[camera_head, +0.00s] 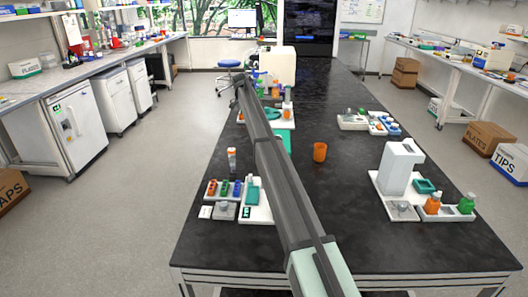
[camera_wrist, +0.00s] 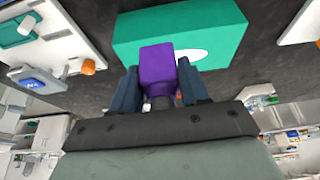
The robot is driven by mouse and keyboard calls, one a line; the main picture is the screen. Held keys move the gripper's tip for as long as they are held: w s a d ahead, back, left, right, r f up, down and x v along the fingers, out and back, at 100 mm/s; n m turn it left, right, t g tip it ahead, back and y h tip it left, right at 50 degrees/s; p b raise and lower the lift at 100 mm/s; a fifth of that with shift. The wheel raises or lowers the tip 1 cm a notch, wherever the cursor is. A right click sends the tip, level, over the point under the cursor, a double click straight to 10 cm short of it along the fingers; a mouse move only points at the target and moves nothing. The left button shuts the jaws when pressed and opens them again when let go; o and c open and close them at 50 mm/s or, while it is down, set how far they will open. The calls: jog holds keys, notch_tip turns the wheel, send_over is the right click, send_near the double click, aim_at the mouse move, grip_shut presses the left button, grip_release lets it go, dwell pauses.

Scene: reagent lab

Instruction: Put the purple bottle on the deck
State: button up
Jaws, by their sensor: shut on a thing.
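My gripper (camera_wrist: 160,88) is shut on the purple bottle (camera_wrist: 158,64), which sits between the two dark fingers in the wrist view. A teal block (camera_wrist: 215,25) with a white oval patch lies beyond the bottle in that view; I cannot tell whether they touch. In the head view my arm reaches far along the black bench, and the gripper's fingers and the bottle cannot be made out. A white board with a teal part (camera_head: 272,114) lies near the arm's far end. Nothing is clearly marked as the deck.
An orange cup (camera_head: 320,151) stands on the black bench (camera_head: 330,190). A white device (camera_head: 400,167) with bottles is at right. A rack of coloured bottles (camera_head: 223,188) is at front left, close to my arm. Small trays (camera_head: 369,121) lie farther back. The bench's middle is mostly clear.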

notch_tip(320, 180, down, 15)
jog(key=shift+r, duration=0.2)
dwell(0.4)
jog(key=shift+f, duration=0.1)
jog(key=o, duration=1.1)
jog(key=v, duration=1.2)
